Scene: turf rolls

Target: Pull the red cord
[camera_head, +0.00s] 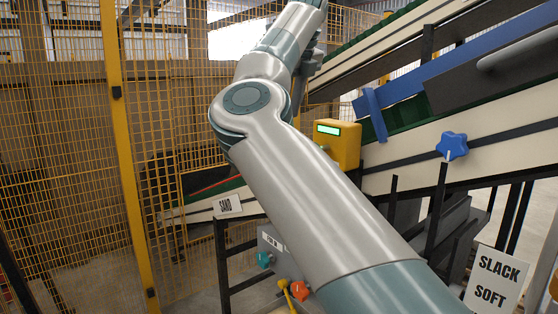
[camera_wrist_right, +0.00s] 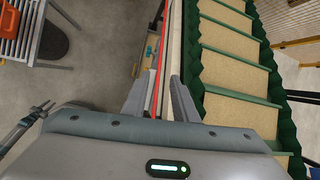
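The red cord (camera_wrist_right: 160,62) runs as a thin line along the conveyor's side in the right wrist view. My right gripper (camera_wrist_right: 160,80) is open there, with its two grey fingers apart. The cord shows in the gap, closer to the left finger; whether it lies between the fingers or beyond them I cannot tell. In the head view a red line, likely the same cord (camera_head: 213,187), shows beside the lower conveyor, partly hidden by my arm. My arm crosses the middle of that view and its hand is not clear.
A conveyor belt (camera_wrist_right: 235,60) with green slats lies right of the gripper. The head view has a yellow box (camera_head: 338,143), a blue knob (camera_head: 452,146), a "SLACK SOFT" sign (camera_head: 495,279), a grey control box (camera_head: 275,250) and yellow mesh fencing (camera_head: 70,150).

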